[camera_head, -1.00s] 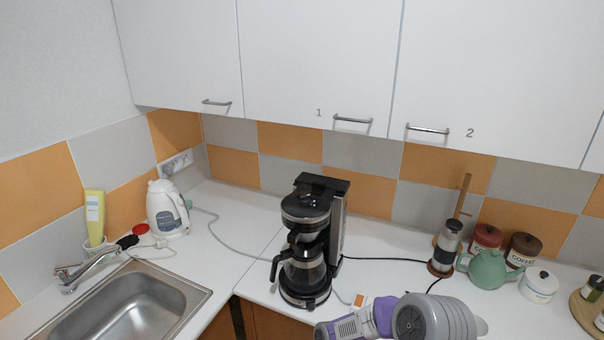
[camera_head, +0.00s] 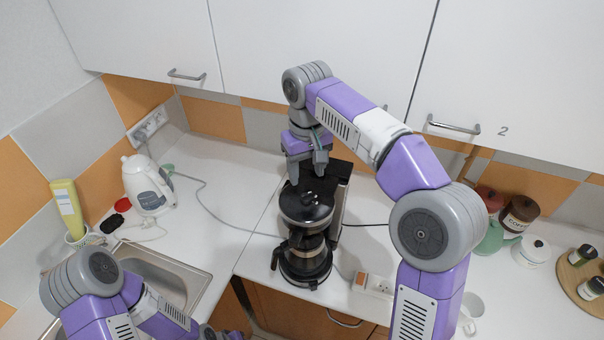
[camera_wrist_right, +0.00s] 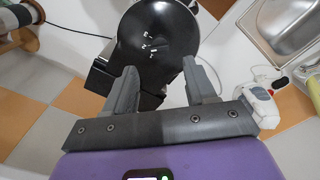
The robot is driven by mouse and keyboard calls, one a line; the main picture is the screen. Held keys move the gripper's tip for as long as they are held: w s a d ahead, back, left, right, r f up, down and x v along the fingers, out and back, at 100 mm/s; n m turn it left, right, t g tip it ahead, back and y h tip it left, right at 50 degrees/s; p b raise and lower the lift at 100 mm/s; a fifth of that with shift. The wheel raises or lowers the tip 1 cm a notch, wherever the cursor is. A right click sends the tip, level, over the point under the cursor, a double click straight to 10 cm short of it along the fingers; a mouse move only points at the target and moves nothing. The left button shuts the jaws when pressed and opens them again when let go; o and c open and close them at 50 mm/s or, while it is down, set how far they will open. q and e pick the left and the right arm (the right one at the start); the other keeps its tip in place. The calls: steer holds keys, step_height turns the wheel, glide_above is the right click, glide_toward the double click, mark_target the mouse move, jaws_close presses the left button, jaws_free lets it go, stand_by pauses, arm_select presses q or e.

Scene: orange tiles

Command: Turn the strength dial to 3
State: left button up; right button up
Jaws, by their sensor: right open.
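The black coffee maker (camera_head: 306,245) stands on the white counter, with its glass jug below and its round black top (camera_head: 300,204) facing up. My right gripper (camera_head: 307,175) points down just above the back of the coffee maker's top. In the right wrist view the gripper (camera_wrist_right: 158,82) is open, its fingers apart with nothing clearly between them.
A white kettle (camera_head: 147,186) and a yellow bottle (camera_head: 68,208) stand at the left near the sink (camera_head: 160,274). Cupboards hang above.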

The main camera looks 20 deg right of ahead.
mark_target(306, 194)
steer(key=shift+s+f, duration=0.5)
steer(key=shift+f, duration=0.35)
steer(key=f, duration=0.4)
steer(key=shift+w+b, duration=0.4)
steer(key=shift+f, duration=0.35)
steer(key=shift+s+f, duration=0.15)
steer(key=shift+s, duration=0.05)
arm_select(q)
steer(key=shift+s+f, duration=0.25)
steer(key=shift+f, duration=0.3)
steer(key=shift+w, duration=0.1)
arm_select(e)
steer(key=shift+w, duration=0.15)
jaws_close()
